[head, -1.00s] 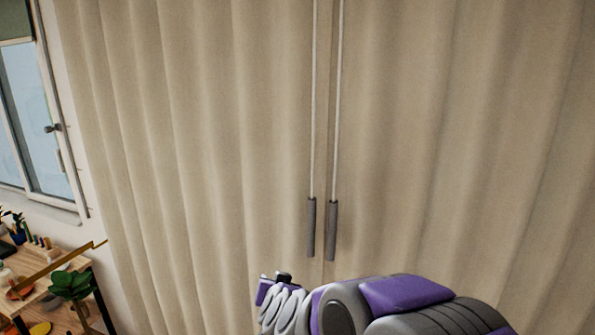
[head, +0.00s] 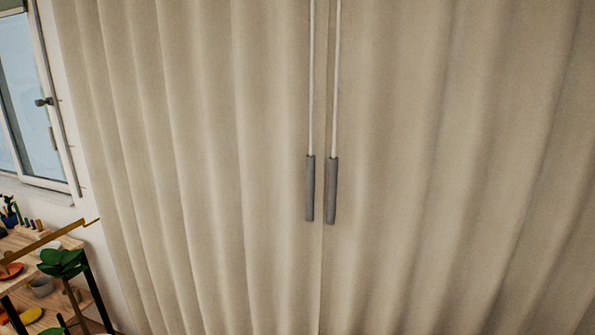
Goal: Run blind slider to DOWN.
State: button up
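Two thin white pull rods hang side by side in front of the closed beige curtains (head: 200,150), near the middle of the head view. The left rod ends in a grey handle (head: 310,188) and the right rod in a similar grey handle (head: 331,190). The handles are upright and a small gap apart. No blind slider can be made out. My gripper is not in view.
A window (head: 22,100) with a dark handle (head: 43,101) is at the upper left. Below it stands a wooden shelf (head: 75,297) with pots, and a green plant (head: 62,262). A brass-coloured bar (head: 50,238) slants across there.

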aim_at(38, 103)
jog(key=u, duration=1.5)
jog(key=i+j, duration=0.25)
jog(key=j, duration=0.2)
jog(key=i+j, duration=0.3)
jog(key=j, duration=0.15)
jog(key=i+j, duration=0.25)
jog(key=j, duration=0.2)
jog(key=i+j, duration=0.3)
jog(key=j, duration=0.15)
jog(key=u, duration=0.05)
